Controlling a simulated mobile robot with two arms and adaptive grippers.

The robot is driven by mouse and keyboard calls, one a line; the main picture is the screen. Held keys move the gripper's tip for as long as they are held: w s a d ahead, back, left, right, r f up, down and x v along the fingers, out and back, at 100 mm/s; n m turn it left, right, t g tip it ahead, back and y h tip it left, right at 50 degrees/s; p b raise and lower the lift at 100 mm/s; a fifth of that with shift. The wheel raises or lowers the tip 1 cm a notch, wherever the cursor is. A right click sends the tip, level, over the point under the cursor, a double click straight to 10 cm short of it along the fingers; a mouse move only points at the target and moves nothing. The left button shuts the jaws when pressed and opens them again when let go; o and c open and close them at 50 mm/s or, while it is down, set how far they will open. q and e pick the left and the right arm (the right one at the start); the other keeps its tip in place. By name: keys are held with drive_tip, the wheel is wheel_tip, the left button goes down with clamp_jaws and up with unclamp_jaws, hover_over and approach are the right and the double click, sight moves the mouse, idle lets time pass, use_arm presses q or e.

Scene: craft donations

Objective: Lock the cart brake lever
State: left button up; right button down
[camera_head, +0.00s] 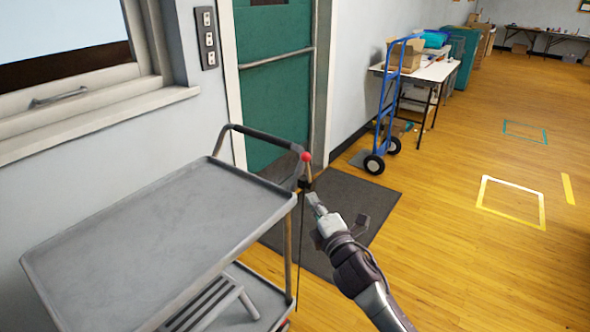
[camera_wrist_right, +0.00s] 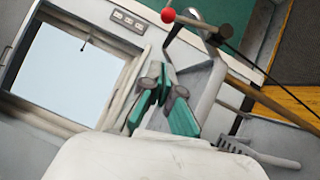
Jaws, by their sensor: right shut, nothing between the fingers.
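The grey cart (camera_head: 150,215) stands at the left, with a dark handle bar (camera_head: 265,138) at its far end. The brake lever's red knob (camera_head: 306,157) is at the cart's right far corner, by the end of the handle. In the right wrist view the red knob (camera_wrist_right: 168,15) sits at the end of a thin brown rod, beyond the fingers. My right gripper (camera_head: 313,198) is shut and empty, just below and slightly right of the knob, apart from it. Its teal fingertips (camera_wrist_right: 163,120) show in the wrist view. My left gripper is not in view.
A grey step stool (camera_head: 205,305) is on the cart's lower shelf. A dark mat (camera_head: 350,200) lies before the green door (camera_head: 270,85). A blue hand truck (camera_head: 388,105) and a table (camera_head: 440,72) stand behind. The wooden floor at right is open.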

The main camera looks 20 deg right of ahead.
sight(308, 171)
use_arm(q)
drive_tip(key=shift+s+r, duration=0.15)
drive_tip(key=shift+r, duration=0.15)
use_arm(e)
drive_tip(key=w+d+r, duration=0.1)
drive_tip(key=w+d, duration=0.1)
drive_tip(key=w, duration=1)
drive_tip(key=shift+w+r, duration=0.35)
drive_tip(key=shift+r, duration=0.05)
use_arm(q)
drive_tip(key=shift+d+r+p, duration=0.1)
drive_tip(key=shift+p, duration=0.3)
use_arm(e)
drive_tip(key=shift+r, duration=0.1)
